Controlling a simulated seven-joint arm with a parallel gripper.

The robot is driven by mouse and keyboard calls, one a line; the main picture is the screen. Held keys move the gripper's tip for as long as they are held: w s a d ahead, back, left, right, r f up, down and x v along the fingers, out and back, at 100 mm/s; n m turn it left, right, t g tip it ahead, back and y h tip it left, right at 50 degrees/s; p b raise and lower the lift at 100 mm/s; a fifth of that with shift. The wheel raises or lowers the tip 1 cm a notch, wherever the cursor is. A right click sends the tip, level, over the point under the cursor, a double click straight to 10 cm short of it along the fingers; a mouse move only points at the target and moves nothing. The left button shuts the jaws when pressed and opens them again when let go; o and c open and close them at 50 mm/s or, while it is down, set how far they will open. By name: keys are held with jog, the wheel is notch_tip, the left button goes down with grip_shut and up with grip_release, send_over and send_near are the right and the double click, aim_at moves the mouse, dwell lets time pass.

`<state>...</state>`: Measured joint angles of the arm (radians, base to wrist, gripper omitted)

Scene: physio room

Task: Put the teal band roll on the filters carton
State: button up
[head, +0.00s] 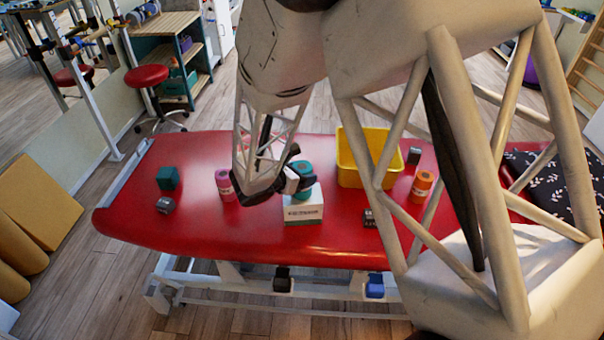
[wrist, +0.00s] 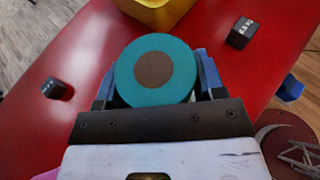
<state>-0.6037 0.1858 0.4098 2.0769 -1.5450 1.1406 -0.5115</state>
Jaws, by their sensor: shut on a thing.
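The teal band roll (head: 303,190) is upright between the fingers of my gripper (head: 298,179). In the wrist view the roll (wrist: 178,90) shows its round teal end with a brown centre, a finger of my gripper (wrist: 157,88) on each side. The filters carton (head: 303,212), a white box with a green band and small lettering, stands on the red treatment table directly below the roll. The roll's lower end is at the carton's top; I cannot tell whether it touches. The carton is hidden behind the roll and gripper in the wrist view.
The red table (head: 270,243) also bears a yellow bin (head: 347,160) behind right of the carton, a pink roll (head: 225,186) to the left, an orange roll (head: 421,188) to the right, a teal cube (head: 168,178) and small dark blocks (head: 165,205). The front edge is clear.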

jog(key=shift+f, duration=0.15)
jog(key=o, duration=1.1)
jog(key=shift+s+a+r, duration=0.1)
jog(key=shift+r, duration=0.1)
jog(key=v, duration=1.1)
jog(key=shift+s+a+r, duration=0.2)
jog(key=shift+s+a, duration=0.05)
